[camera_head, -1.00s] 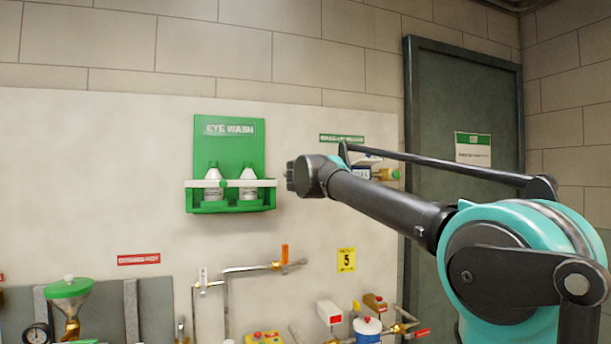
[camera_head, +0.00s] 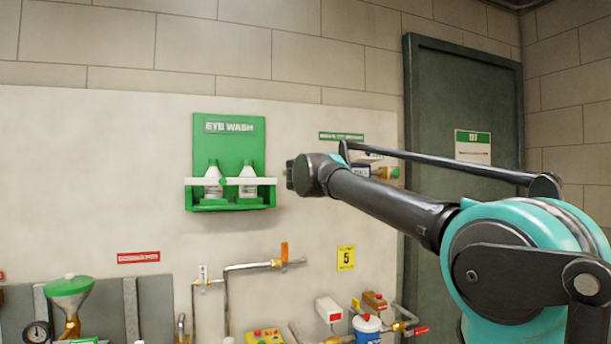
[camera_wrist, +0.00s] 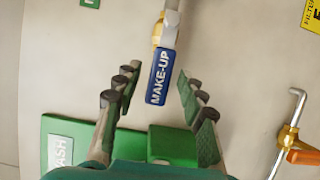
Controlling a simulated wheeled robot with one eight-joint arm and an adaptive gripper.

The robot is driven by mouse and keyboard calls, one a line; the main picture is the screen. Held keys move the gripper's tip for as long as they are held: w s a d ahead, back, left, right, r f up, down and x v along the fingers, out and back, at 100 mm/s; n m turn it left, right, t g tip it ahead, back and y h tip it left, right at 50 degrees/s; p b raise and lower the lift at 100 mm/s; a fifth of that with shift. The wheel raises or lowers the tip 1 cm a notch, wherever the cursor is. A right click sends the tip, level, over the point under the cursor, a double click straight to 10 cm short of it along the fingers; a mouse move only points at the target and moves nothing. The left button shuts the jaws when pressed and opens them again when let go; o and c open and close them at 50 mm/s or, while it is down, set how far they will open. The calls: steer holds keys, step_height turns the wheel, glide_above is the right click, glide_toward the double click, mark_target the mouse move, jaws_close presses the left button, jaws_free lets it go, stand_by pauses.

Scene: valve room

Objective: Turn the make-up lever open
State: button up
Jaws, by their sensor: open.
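The make-up lever (camera_wrist: 160,77) is a blue handle marked MAKE-UP in the wrist view, joined to a brass valve stem (camera_wrist: 157,30) on a grey pipe at the top. My gripper (camera_wrist: 160,86) is open, with one finger on either side of the lever's lower end. Gaps show between the lever and both fingers, and I see no contact. How far the fingertips are from the lever in depth I cannot tell. In the head view my arm covers most of the valve area, and my fingers are hidden.
The green eye wash station (camera_head: 230,150) with two bottles hangs left of my wrist. A pipe with an orange lever (camera_head: 285,253) and a yellow sign (camera_head: 346,259) are below. Several valves and boxes crowd the bottom. A dark door (camera_head: 464,120) stands at the right.

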steer(key=s, duration=1.1)
steer(key=shift+s+a, duration=0.25)
steer(key=shift+s, duration=0.05)
steer(key=shift+f, duration=0.1)
steer(key=s+d+f+m+g+h, duration=0.1)
steer(key=s+d+f+m+g, duration=0.2)
steer(key=d+f, duration=0.65)
steer(key=s+d+f+m+g+h, duration=0.25)
steer(key=d+f+m, duration=0.2)
steer(key=f, duration=1.05)
steer(key=s+d+f+m+g+h, duration=0.1)
steer(key=d+f+m+g, duration=0.4)
steer(key=f, duration=0.7)
steer(key=s+f+m+g+y, duration=0.3)
steer(key=s+f+m+y, duration=0.2)
steer(key=s+f, duration=1.7)
step_height(320, 180, down, 4)
steer(key=shift+d+f, duration=0.15)
steer(key=shift+d, duration=0.1)
